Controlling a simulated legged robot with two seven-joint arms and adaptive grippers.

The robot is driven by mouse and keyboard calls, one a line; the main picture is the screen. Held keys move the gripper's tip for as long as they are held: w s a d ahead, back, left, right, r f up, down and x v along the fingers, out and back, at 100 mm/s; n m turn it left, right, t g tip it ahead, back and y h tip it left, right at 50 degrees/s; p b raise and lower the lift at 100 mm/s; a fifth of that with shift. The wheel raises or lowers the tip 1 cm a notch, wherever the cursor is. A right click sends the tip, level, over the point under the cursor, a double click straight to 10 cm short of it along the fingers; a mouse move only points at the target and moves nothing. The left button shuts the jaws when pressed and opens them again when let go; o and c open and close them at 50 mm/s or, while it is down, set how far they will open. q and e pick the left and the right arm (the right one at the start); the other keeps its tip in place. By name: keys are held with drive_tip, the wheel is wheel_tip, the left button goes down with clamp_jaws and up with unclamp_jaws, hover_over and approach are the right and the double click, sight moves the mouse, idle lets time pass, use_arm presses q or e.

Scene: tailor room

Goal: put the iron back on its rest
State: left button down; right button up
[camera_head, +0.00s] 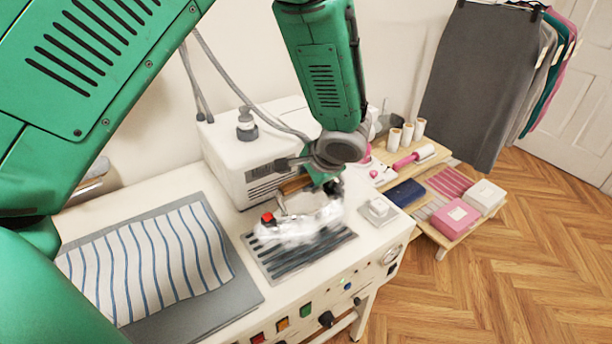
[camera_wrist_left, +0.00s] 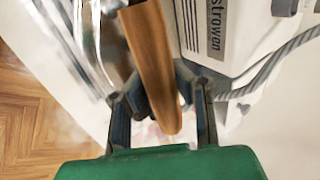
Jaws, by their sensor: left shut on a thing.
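The iron (camera_head: 298,224) has a pale metallic body, a red button and a brown wooden handle. It is at the dark ribbed rest (camera_head: 284,262) on the white ironing station; whether its sole touches the rest is not clear. White steam blurs its outline. My left gripper (camera_head: 326,186) is shut on the iron's handle. In the left wrist view the wooden handle (camera_wrist_left: 152,60) lies between the two dark fingers (camera_wrist_left: 162,105). My right gripper is not in view.
A striped cloth (camera_head: 150,262) lies on a grey pad left of the rest. The white boiler box (camera_head: 228,150) stands right behind, with hoses rising. Shelves at the right (camera_head: 440,236) hold boxes and spools. Skirts (camera_head: 480,80) hang beyond.

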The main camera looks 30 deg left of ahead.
sight(305, 200)
use_arm(q)
drive_tip(key=shift+w+f, duration=0.15)
drive_tip(key=shift+f, duration=0.35)
wheel_tip(305, 200, down, 4)
drive_tip(key=shift+r, duration=0.25)
drive_tip(key=shift+f, duration=0.35)
drive_tip(key=c, duration=1.4)
unclamp_jaws()
drive_tip(key=shift+s, duration=0.2)
drive_tip(key=shift+c, duration=0.2)
drive_tip(key=shift+d, duration=0.1)
